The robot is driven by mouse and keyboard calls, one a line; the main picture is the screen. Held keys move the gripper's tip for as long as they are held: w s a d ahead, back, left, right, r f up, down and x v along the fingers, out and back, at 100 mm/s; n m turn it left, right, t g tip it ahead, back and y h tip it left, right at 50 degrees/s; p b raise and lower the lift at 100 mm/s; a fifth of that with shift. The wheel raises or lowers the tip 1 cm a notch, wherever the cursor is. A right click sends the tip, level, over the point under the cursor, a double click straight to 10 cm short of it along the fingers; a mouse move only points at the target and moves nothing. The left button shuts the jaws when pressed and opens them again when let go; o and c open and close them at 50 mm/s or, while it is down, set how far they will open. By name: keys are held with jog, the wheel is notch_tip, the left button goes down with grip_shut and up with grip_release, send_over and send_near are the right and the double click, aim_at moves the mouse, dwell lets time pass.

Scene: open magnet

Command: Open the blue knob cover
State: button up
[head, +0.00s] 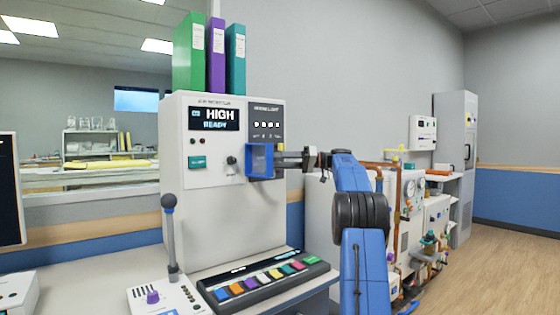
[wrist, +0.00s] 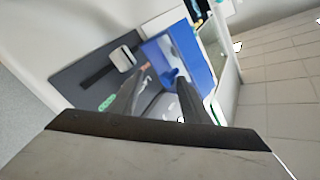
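The blue knob cover (head: 252,161) is a small box-like blue piece on the front of the white machine (head: 215,220), below the dark panel on its right side. In the wrist view its blue surface (wrist: 200,58) shows at upper centre. My gripper (head: 290,160) is at the cover's right side, level with it, with its fingertips very close to it. Whether they touch it is unclear. In the wrist view a dark finger (wrist: 190,100) points up toward the blue surface. The finger gap and the knob are not clearly visible.
The machine has a lit display (head: 214,118), a green button (head: 197,162) and a small black knob (head: 231,161). A grey lever (head: 171,235) and a coloured keypad (head: 265,281) stand in front. Binders (head: 215,55) stand on top. Piped equipment (head: 410,205) is at right.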

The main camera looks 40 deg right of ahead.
jog(key=shift+w+a+r, duration=0.1)
jog(key=shift+a+r, duration=0.15)
jog(key=shift+a, duration=0.15)
jog(key=shift+a, duration=0.1)
jog(key=shift+w+a, duration=0.1)
jog(key=v, duration=1.7)
jog(key=shift+s+d, duration=0.2)
jog(key=shift+d, duration=0.1)
